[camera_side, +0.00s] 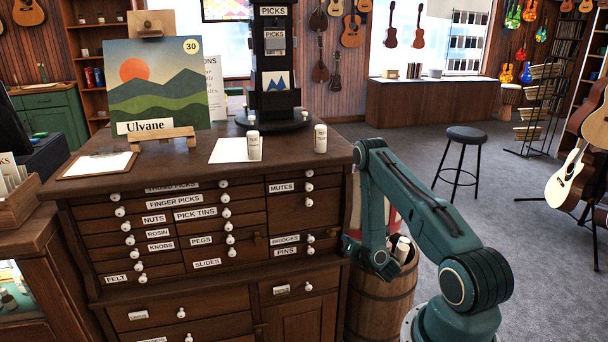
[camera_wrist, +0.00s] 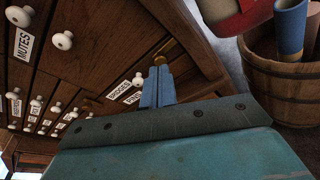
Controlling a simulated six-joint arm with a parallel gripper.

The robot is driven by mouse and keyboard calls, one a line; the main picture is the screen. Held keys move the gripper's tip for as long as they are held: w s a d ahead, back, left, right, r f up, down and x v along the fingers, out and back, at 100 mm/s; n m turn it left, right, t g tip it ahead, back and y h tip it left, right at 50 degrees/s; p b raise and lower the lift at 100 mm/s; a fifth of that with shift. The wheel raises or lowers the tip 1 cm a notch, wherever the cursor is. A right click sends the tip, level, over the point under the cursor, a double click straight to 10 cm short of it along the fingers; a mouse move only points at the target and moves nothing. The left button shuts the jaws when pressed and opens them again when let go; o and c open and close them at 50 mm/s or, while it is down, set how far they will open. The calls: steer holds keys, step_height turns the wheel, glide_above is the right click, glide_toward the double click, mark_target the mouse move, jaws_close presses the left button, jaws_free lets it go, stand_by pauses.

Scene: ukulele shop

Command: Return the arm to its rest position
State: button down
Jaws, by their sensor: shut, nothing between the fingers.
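My teal arm stands in front of the wooden drawer cabinet (camera_side: 160,290), bent at a high elbow with its forearm hanging down. My gripper (camera_side: 346,246) is low at the cabinet's right front edge, beside the drawers labelled BRIDGES and PINS. In the wrist view its narrow blue fingers (camera_wrist: 157,88) are together with nothing between them, pointing along the drawer fronts. Whether the fingertips touch the cabinet I cannot tell.
A wooden barrel (camera_side: 372,308) with rolled items stands close beside my gripper. On the cabinet top are two white bottles (camera_side: 254,146) (camera_side: 320,139), a white sheet (camera_side: 229,150), a picture (camera_side: 155,85) and a black display stand (camera_side: 275,80). A stool (camera_side: 467,134) stands beyond on open carpet.

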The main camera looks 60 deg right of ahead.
steer(key=w+r+m+g, duration=0.1)
steer(key=w+r+m, duration=0.3)
steer(key=r, duration=0.3)
steer(key=w+r+m+g, duration=0.1)
steer(key=w+r+m, duration=0.2)
steer(key=r+m, duration=0.3)
steer(key=a+r+m+g+y, duration=0.2)
steer(key=a+r+m, duration=0.3)
steer(key=a+r, duration=0.6)
steer(key=s+a+r+m+y, duration=0.4)
steer(key=s+a+r+m, duration=0.15)
steer(key=a+r, duration=0.5)
steer(key=s+a+r+m+g+y, duration=0.1)
steer(key=s+a+m+g+y, duration=0.1)
steer(key=s+a, duration=1)
steer(key=s+y, duration=0.1)
steer(key=s, duration=0.3)
steer(key=shift+a+g+y, duration=0.15)
steer(key=shift+g+y, duration=0.15)
